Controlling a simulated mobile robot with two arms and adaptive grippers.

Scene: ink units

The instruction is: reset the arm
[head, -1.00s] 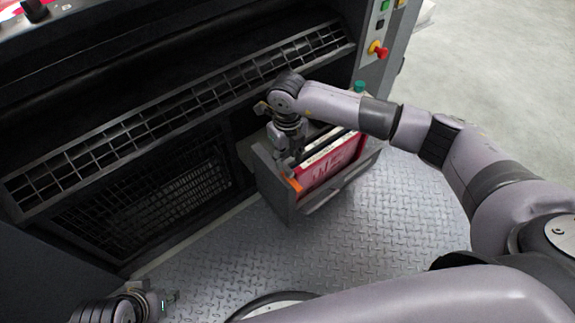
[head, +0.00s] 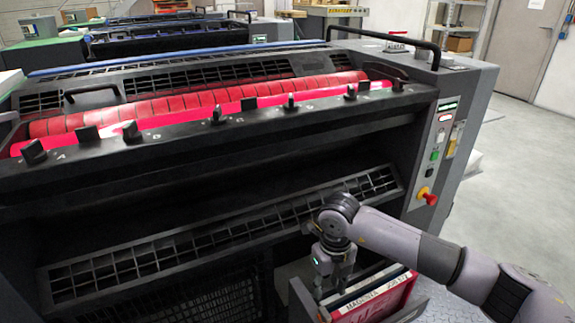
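My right arm reaches in from the right, and its gripper (head: 320,292) points down at the left end of a dark grey open bin (head: 302,296) in the head view. Its fingertips are small and partly hidden, so I cannot tell whether they are open or shut, or whether they touch anything. A red item (head: 385,303) with a white label strip (head: 375,291) stands in the bin, just right of the gripper. A bit of orange (head: 324,314) shows below the gripper. My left gripper is out of view.
A large press with red rollers (head: 200,103) and a black grille (head: 220,232) fills the view behind the bin. Its control panel (head: 437,150) with a red knob (head: 427,196) stands above my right forearm. Open grey floor (head: 520,190) lies to the right.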

